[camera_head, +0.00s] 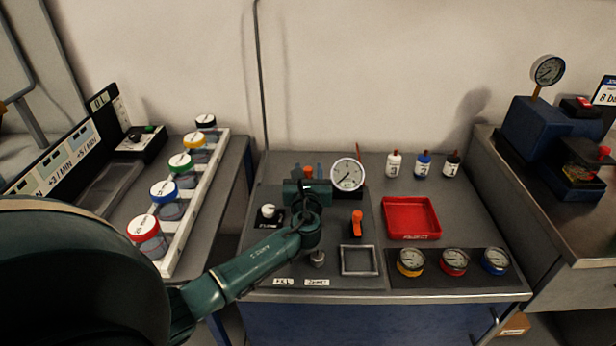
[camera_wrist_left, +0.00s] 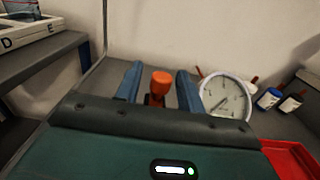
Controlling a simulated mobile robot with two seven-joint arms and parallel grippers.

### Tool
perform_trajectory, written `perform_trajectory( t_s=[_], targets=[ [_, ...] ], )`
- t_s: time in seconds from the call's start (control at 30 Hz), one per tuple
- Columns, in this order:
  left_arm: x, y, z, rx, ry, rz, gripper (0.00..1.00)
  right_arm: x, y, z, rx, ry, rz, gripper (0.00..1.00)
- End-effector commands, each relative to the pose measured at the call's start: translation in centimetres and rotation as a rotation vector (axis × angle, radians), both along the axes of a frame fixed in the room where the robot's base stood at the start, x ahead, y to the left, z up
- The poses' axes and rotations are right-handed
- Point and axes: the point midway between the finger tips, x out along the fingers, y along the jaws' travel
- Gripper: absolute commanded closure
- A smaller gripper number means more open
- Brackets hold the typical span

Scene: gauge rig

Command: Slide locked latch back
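An orange knob (camera_head: 308,172) on a dark stem stands at the back left of the grey rig board (camera_head: 330,268). It also shows in the left wrist view (camera_wrist_left: 160,82). My left gripper (camera_head: 307,178) is over the back of the board. In the left wrist view its blue fingers (camera_wrist_left: 158,85) are apart, one on each side of the knob, with gaps visible. A second orange handle (camera_head: 357,220) stands upright nearer the front. No label shows which one is the latch. My gripper body hides the knob's base. My right gripper is not in view.
A white dial gauge (camera_head: 348,174) stands close right of the knob. A white-topped knob (camera_head: 268,211) and a square metal frame (camera_head: 359,260) are on the board. A red tray (camera_head: 410,217), small bottles (camera_head: 423,164) and gauges (camera_head: 453,262) are further right.

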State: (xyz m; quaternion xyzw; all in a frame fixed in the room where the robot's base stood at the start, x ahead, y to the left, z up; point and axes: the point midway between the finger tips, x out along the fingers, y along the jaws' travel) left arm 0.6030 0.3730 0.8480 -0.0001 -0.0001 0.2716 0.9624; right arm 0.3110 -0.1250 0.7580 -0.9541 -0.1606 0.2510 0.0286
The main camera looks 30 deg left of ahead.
Motion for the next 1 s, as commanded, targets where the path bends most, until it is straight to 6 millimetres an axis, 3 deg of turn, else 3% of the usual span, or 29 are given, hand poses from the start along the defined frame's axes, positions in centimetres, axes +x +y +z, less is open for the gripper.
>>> perform_trajectory(
  t_s=[0.17, 0.6, 0.8, 1.0],
  targets=[
    [-1.7, -1.1, 0.0, 0.000, 0.002, -0.003, 0.61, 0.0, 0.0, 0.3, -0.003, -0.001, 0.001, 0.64],
    [-9.5, -5.9, 0.0, -0.002, 0.001, -0.002, 0.61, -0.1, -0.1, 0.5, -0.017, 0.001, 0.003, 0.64],
    [-11.0, -6.7, 0.0, -0.001, 0.001, -0.001, 0.61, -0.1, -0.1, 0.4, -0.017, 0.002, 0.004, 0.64],
    [-11.2, -6.8, 0.0, 0.001, -0.001, 0.000, 0.61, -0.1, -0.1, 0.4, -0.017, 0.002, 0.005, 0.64]
  ],
)
